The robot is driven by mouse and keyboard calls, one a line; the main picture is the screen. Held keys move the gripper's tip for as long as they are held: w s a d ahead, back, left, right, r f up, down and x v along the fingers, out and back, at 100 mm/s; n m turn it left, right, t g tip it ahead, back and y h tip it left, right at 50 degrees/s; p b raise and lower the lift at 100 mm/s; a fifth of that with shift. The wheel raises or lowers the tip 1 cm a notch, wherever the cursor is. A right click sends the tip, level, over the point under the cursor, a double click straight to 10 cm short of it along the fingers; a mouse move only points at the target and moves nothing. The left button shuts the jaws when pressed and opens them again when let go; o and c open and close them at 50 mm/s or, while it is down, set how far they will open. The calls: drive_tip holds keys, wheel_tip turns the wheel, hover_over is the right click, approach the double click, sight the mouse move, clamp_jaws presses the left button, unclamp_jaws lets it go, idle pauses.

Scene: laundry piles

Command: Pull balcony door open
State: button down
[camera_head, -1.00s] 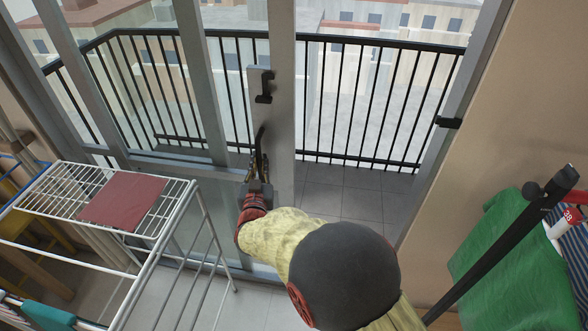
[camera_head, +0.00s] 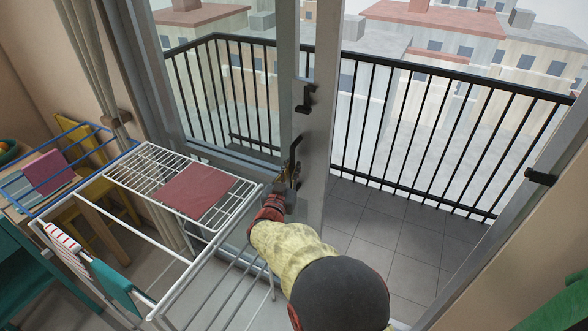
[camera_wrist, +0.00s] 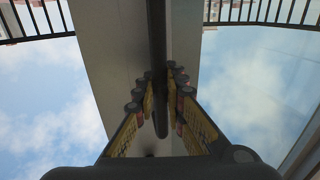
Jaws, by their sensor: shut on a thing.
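The balcony door (camera_head: 311,170) is a grey-framed glass door that stands partly open, with a gap to the balcony at its right. Its black bar handle (camera_head: 296,148) is on the frame's edge, below a black latch (camera_head: 307,97). My gripper (camera_head: 291,175) is at the lower part of the handle. In the wrist view the handle (camera_wrist: 156,45) runs down between the two fingers of my gripper (camera_wrist: 161,110), which are closed around it.
A white drying rack (camera_head: 150,172) with a red cloth (camera_head: 195,191) stands close at the left of my arm. A black balcony railing (camera_head: 430,75) lies beyond the opening. The tiled balcony floor (camera_head: 375,230) is clear.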

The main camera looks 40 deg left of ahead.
drive_tip(key=c, duration=1.8)
unclamp_jaws()
drive_tip(key=shift+c, duration=0.2)
drive_tip(key=v, duration=1.2)
